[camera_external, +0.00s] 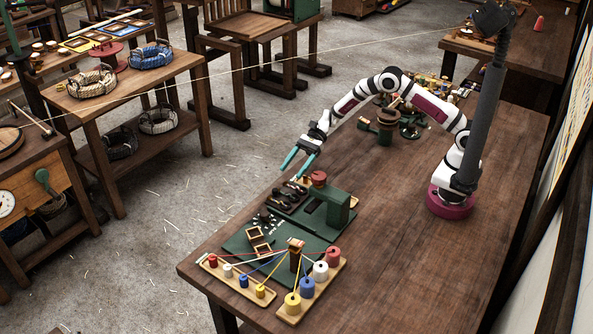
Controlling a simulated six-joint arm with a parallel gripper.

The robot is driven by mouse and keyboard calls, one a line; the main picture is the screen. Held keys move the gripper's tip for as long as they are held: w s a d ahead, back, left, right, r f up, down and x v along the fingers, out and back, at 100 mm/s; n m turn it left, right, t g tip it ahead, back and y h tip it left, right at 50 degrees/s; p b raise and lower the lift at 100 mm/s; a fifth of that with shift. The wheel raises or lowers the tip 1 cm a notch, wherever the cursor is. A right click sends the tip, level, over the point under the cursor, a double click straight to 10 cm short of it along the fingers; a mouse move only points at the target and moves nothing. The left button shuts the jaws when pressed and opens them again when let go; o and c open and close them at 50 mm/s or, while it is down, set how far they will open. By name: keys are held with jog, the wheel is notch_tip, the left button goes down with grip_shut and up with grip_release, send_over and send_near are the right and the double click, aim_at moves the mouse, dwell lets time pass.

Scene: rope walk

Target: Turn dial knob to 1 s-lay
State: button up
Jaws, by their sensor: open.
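My gripper (292,170) has two teal fingers, spread apart with nothing between them. It points down and left, above the far left edge of the workbench (400,265). A round red knob (319,178) sits by a green block-shaped fixture (338,205) on the bench, just right of my fingertips in the picture. It may be the dial knob, but I cannot tell for sure. Its pointer and any s-lay mark are too small to read. My fingers do not appear to touch it.
Small dark parts lie on a green mat (262,243) near the fixture. Wooden trays of coloured spools (307,287) with taut strands stand at the front left. The bench's front right is clear.

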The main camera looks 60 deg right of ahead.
notch_tip(320, 180, up, 14)
jog(key=m+t+h, duration=0.2)
jog(key=m+h, duration=0.5)
jog(key=h, duration=0.3)
send_near(265, 213)
jog(key=shift+m+t, duration=0.3)
jog(key=shift+t, duration=0.1)
jog(key=x, duration=0.8)
jog(key=shift+s+a+f, duration=0.1)
jog(key=shift+s+f, duration=0.1)
jog(key=shift+f, duration=0.15)
grip_shut()
